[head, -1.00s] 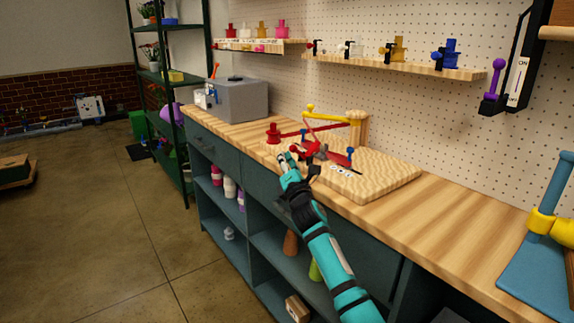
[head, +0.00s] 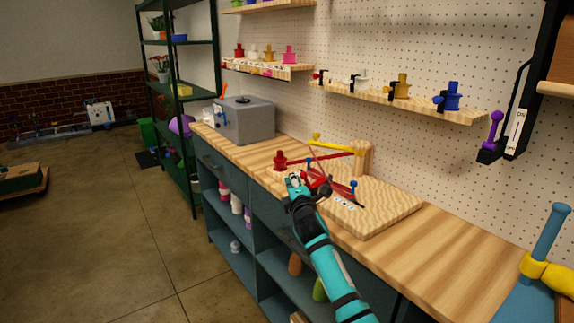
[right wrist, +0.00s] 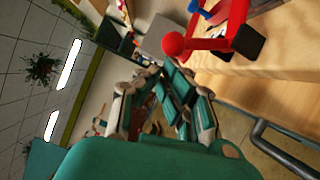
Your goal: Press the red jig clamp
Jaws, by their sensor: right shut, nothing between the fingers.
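The jig is a pale wooden board (head: 375,205) on the bench, with red, blue and yellow fittings. The red jig clamp (head: 318,186) is at the board's near left edge, partly hidden by my right gripper in the head view. In the right wrist view the red clamp (right wrist: 232,30) shows a red ball on its bar's end and a black foot. My right gripper (head: 293,181) is shut and empty, just left of the clamp. In the right wrist view its fingers (right wrist: 152,78) are below and left of the red ball, apart from it in the picture. My left gripper is out of view.
A yellow arm (head: 340,143) on a wooden post spans the back of the jig. A grey box (head: 245,120) stands farther left. A blue and yellow stand (head: 545,265) is at right; the bench (head: 450,270) between is clear.

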